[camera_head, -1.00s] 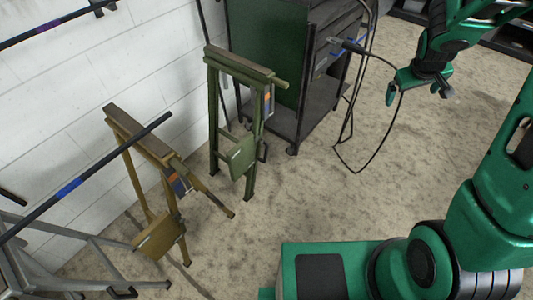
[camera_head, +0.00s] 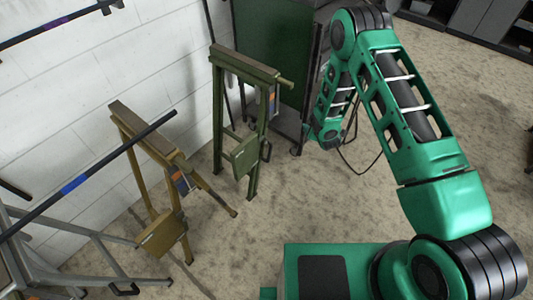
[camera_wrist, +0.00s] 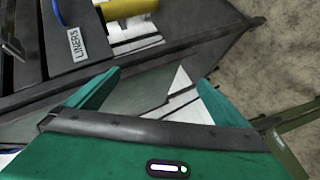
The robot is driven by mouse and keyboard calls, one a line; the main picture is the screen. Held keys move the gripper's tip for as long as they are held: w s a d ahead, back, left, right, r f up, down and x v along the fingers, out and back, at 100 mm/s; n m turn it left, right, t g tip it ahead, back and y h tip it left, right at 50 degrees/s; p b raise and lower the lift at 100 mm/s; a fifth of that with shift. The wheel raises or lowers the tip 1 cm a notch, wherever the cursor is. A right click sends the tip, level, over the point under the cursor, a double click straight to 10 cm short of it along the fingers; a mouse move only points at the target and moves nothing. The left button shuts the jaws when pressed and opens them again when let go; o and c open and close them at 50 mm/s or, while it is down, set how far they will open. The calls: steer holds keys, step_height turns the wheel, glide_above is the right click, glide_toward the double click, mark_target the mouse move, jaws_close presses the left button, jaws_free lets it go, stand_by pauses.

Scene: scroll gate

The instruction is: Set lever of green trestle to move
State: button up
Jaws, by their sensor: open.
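The green trestle (camera_head: 218,110) stands upright near the wall in the head view. A small black lever or handle (camera_head: 266,151) is low on its right side, and a label (camera_head: 273,98) with orange and blue is on its upper right. I cannot read the lever's setting. My gripper (camera_wrist: 160,78) is open and empty in the wrist view, its two green fingers apart over the dark cart. In the head view my gripper's fingers cannot be made out behind my arm. Part of a green frame, likely the trestle (camera_wrist: 292,140), shows at the wrist view's right edge.
A yellow trestle (camera_head: 150,145) stands left of the green one, with a dark bar crossing in front. A dark cart (camera_head: 262,42) with a green side stands behind and right. The wrist view shows a "LINERS" label (camera_wrist: 77,44) and a yellow cylinder (camera_wrist: 125,8).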

steer(key=s+a+f+n+t+y, duration=0.1)
steer(key=s+a+f+n+y, duration=0.3)
steer(key=s+a+f, duration=0.55)
steer(key=n+y, duration=0.3)
steer(key=n, duration=0.1)
glide_toward(264, 149)
steer(key=shift+t, duration=0.3)
steer(key=x, duration=0.8)
steer(key=shift+a+f, duration=0.15)
steer(key=shift+f, duration=0.2)
